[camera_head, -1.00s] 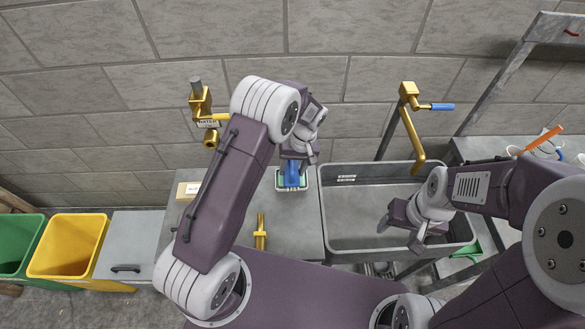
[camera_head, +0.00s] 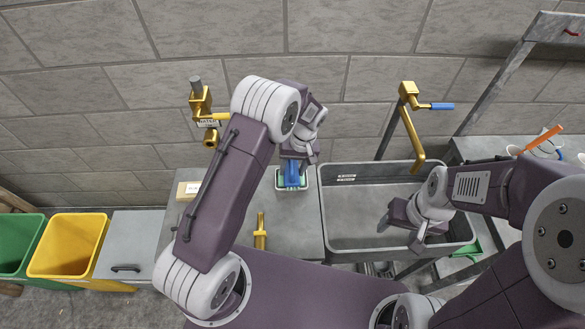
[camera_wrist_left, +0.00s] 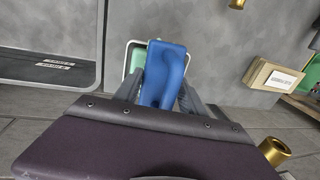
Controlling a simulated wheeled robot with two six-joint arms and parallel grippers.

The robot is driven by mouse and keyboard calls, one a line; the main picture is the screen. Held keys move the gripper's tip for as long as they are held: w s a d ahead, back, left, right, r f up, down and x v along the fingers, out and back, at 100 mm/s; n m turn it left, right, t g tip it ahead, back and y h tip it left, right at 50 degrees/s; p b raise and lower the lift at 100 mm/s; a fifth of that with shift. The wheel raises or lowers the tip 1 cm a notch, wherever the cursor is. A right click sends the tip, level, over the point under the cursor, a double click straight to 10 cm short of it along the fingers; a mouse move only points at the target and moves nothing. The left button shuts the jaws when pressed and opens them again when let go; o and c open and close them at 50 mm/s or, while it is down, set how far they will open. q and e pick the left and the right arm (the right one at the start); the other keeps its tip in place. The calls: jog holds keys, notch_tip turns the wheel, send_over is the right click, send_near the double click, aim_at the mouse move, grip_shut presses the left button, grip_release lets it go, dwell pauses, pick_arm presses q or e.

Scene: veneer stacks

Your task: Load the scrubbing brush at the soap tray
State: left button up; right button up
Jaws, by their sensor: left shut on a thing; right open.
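The scrubbing brush (camera_head: 292,173) has a blue handle and sits at the soap tray (camera_head: 279,184), a small white-rimmed tray with green inside, on the grey bench. My left gripper (camera_head: 297,160) is above the tray and shut on the brush handle. In the left wrist view the blue handle (camera_wrist_left: 165,70) stands between the fingers, with the tray rim (camera_wrist_left: 130,52) behind it. The brush's lower end is hidden, so I cannot tell how deep it sits. My right gripper (camera_head: 402,226) is open and empty over the grey basin.
The grey basin (camera_head: 325,215) lies right of the tray, with a gold tap (camera_head: 411,130) above it. A gold fitting (camera_head: 260,232) stands on the bench front. A labelled tan block (camera_head: 187,190) lies at the left. Yellow (camera_head: 68,248) and green bins (camera_head: 18,245) stand far left.

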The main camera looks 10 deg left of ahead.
aim_at(291, 162)
pick_arm(q)
jog(key=shift+s, duration=0.1)
notch_tip(291, 162, up, 7)
jog(key=p, duration=0.5)
jog(key=shift+p, duration=0.35)
jog(key=shift+f, duration=0.1)
